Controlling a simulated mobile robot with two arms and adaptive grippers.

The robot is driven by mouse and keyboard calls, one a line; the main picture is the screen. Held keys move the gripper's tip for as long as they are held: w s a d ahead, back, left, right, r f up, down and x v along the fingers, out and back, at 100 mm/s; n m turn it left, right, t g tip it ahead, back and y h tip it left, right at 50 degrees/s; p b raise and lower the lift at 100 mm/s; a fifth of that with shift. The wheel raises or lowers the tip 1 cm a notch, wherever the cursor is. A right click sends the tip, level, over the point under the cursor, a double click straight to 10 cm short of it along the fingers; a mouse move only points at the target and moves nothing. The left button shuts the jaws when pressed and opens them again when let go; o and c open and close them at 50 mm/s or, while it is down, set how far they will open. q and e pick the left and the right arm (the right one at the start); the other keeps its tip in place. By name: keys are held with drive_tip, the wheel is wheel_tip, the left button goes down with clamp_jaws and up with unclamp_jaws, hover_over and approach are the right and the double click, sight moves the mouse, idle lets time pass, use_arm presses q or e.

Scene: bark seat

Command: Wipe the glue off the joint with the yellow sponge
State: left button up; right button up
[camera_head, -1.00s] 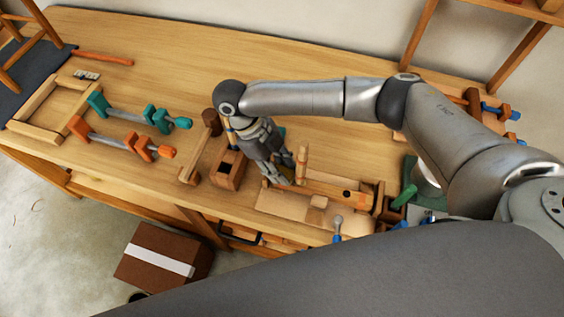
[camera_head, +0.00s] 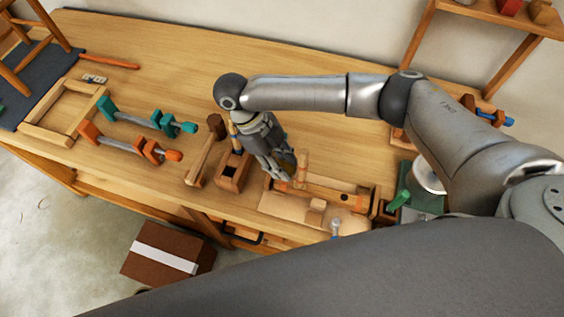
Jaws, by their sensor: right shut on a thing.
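My right gripper (camera_head: 281,171) points down at the front of the bench, just left of a wooden upright (camera_head: 301,168). It is shut on a small dark-yellow thing, apparently the yellow sponge, mostly hidden by the fingers. The upright stands at the left end of a wooden rail (camera_head: 335,194), and they seem to meet at a joint close to the fingertips. I cannot make out any glue there. A pale board (camera_head: 283,207) lies in front of the rail. My left gripper is not in view.
A wooden block with a square hole (camera_head: 233,170) and a mallet (camera_head: 206,150) stand close left of the gripper. Teal (camera_head: 150,121) and orange (camera_head: 132,147) clamps lie further left. A green fixture (camera_head: 416,200) stands right. The bench's back middle is clear.

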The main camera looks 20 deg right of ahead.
idle(0.3)
wheel_tip(320, 180, down, 2)
drive_tip(key=shift+f+n+b, duration=0.2)
drive_tip(key=shift+n+b, duration=0.4)
drive_tip(key=shift+b, duration=0.5)
drive_tip(key=shift+f+n+t+h+b, duration=0.4)
drive_tip(key=shift+f+n+t+b, duration=0.15)
drive_tip(key=shift+f+b, duration=0.3)
drive_tip(key=shift+f, duration=0.45)
